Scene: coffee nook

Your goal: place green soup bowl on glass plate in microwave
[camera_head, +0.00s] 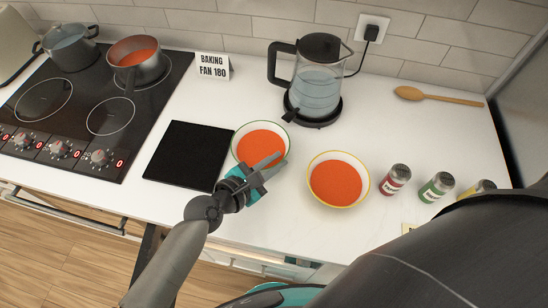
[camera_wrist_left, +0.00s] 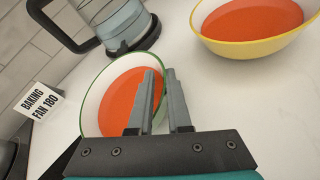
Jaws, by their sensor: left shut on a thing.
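The green-rimmed soup bowl (camera_head: 256,141), white inside and full of orange soup, stands on the white counter beside a black square mat. It also shows in the left wrist view (camera_wrist_left: 112,100). My left gripper (camera_head: 279,161) is at the bowl's near right side. In the left wrist view the left gripper (camera_wrist_left: 161,75) has one finger over the soup and the other outside, shut on the bowl's rim. I cannot identify a microwave or glass plate in either view. My right gripper is not in view.
A yellow-rimmed soup bowl (camera_head: 338,180) stands close on the right, with several spice jars (camera_head: 396,179) beyond it. A glass kettle (camera_head: 316,80) stands behind. The black mat (camera_head: 187,155) and hob (camera_head: 80,110) lie left. A wooden spoon (camera_head: 435,96) lies at the back right.

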